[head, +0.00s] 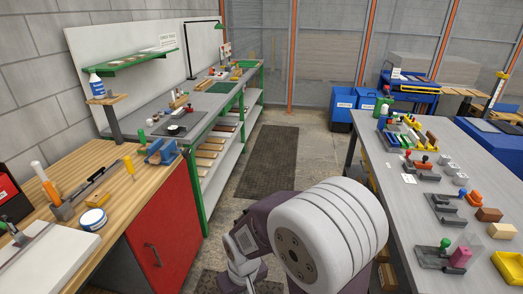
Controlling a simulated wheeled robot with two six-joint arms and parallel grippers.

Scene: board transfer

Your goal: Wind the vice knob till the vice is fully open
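A small blue vice (161,152) sits at the far right corner of the wooden workbench (120,180), above the red cabinet. It is small in the head view, and I cannot make out its knob or how far its jaws are apart. A large white and purple part of my own arm fills the lower middle of the view, well to the right of the vice and nearer to me. I see no fingertips of either gripper, and nothing is touching the vice.
A grey table (410,215) with several clamps and blocks is at the right. Floor between is clear, with a dark mat (268,160).

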